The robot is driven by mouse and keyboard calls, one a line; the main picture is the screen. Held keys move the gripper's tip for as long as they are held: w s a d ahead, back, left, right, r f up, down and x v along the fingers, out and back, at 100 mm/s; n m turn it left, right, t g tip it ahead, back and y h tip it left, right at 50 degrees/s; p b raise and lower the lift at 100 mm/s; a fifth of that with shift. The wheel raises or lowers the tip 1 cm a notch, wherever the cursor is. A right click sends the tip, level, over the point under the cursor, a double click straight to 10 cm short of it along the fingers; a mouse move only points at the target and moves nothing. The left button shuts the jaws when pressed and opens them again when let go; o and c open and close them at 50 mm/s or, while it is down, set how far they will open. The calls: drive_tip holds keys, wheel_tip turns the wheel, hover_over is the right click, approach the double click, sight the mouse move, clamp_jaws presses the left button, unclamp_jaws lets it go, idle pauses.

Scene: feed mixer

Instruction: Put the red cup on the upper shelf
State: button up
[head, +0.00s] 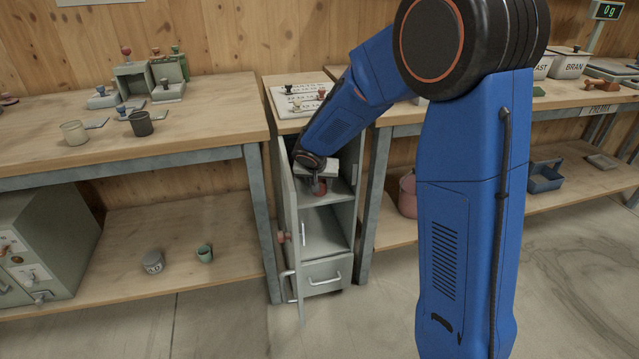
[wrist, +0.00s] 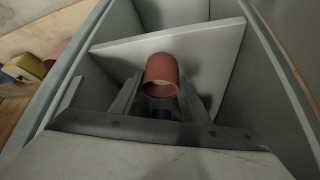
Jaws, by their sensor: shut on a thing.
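The red cup (head: 319,188) is inside the narrow grey cabinet, level with the upper shelf (head: 341,190). My gripper (head: 318,178) reaches in through the open front and is shut on the cup. In the wrist view the red cup (wrist: 162,72) sits between the two fingers of my gripper (wrist: 160,98), with its round opening towards the camera. The pale shelf panel (wrist: 212,48) shows behind it. I cannot tell whether the cup touches the shelf, as its base is hidden.
The cabinet door (head: 289,205) stands open on the left, close to my arm. A lower compartment (head: 322,232) and a drawer (head: 325,275) lie below the shelf. Workbenches (head: 200,135) flank the cabinet. A pink bucket (head: 407,195) stands to the right.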

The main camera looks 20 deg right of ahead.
drive_tip(key=shift+f, duration=0.1)
drive_tip(key=o, duration=1.1)
drive_tip(key=shift+c, duration=0.2)
drive_tip(key=shift+s+a+r, duration=0.1)
drive_tip(key=shift+s+r, duration=0.05)
drive_tip(key=shift+r, duration=0.3)
drive_tip(key=v, duration=0.7)
